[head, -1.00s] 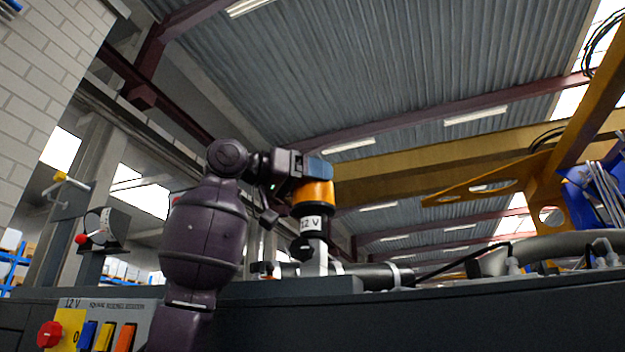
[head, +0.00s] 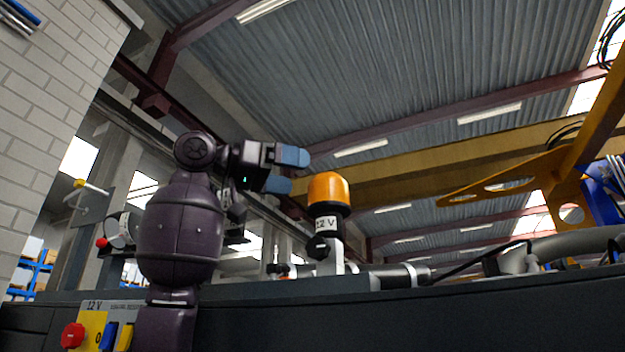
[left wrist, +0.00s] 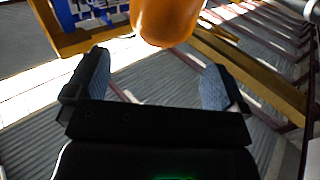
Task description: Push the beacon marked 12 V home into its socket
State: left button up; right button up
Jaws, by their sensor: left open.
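The beacon (head: 328,192) has an orange dome and a black base with a white 12 V label. It stands upright on a light grey post-like mount (head: 331,262) at the chassis edge. Whether it is fully seated cannot be told. My left gripper (head: 290,171) is open and empty, up and to the left of the dome, apart from it. In the left wrist view the orange dome (left wrist: 166,20) shows at the top, beyond the open blue-padded fingers (left wrist: 157,85). My right gripper is not in view.
A dark chassis panel (head: 450,318) runs along the bottom. A control panel with a red knob (head: 73,336) and coloured switches is at lower left. Hoses (head: 560,250) and a yellow frame (head: 545,180) are at right. The air above the beacon is free.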

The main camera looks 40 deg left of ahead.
pick_arm(q)
jog(key=v, duration=0.3)
jog(key=shift+s, duration=0.2)
dwell(0.9)
